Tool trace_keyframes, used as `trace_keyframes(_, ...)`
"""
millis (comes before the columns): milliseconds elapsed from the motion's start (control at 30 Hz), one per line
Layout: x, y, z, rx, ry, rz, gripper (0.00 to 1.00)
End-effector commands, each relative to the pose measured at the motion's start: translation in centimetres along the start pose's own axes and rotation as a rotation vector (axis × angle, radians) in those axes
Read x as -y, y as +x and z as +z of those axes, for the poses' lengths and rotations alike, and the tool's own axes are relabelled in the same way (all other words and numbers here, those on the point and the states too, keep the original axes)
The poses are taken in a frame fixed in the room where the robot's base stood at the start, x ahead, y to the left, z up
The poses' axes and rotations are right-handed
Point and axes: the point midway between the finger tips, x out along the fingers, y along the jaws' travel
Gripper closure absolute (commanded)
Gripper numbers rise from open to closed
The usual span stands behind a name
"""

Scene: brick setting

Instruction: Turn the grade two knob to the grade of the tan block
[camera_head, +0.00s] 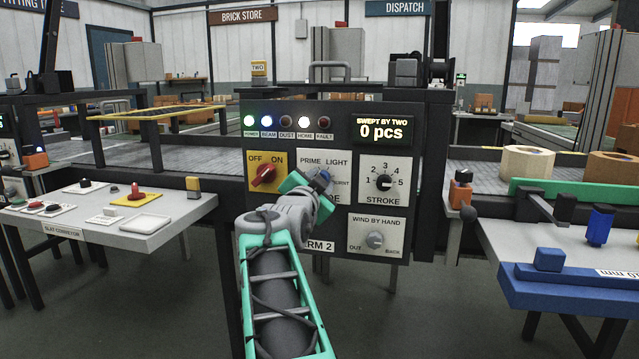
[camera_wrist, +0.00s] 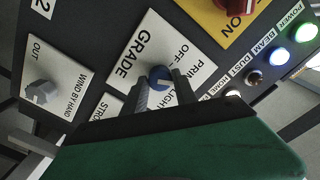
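The grade plate (camera_head: 309,158) is on the dark control panel, with PRIME and LIGHT readable and other marks partly covered. The wrist view shows the plate (camera_wrist: 127,55) with GRADE and OFF. Its blue knob (camera_wrist: 160,75) stands between the two fingers of my gripper (camera_wrist: 162,88). The fingers flank the knob closely; contact is unclear. In the head view my gripper (camera_head: 319,181) covers most of the knob, so its pointer setting is unclear. A pale tan block (camera_head: 526,162) with a round hollow stands on the right conveyor. A browner block (camera_head: 609,165) is beside it.
A stroke knob (camera_head: 384,181) and a wind-by-hand knob (camera_head: 375,240) are to the right. Lamps (camera_head: 287,121) line the panel's top; the display (camera_head: 381,130) reads 0 pcs.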

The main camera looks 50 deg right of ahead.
Motion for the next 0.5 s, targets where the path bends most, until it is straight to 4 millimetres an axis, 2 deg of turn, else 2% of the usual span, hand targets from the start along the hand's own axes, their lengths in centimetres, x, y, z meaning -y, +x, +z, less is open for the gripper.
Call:
trace_keyframes(33, -0.01, 0.0, -0.01, 0.0, 0.0, 0.0, 0.61)
trace_keyframes(200, 0.01, -0.01, 0.01, 0.0, 0.0, 0.0, 0.47)
trace_keyframes(500, 0.13, -0.43, -0.03, 0.0, 0.0, -0.002, 0.47)
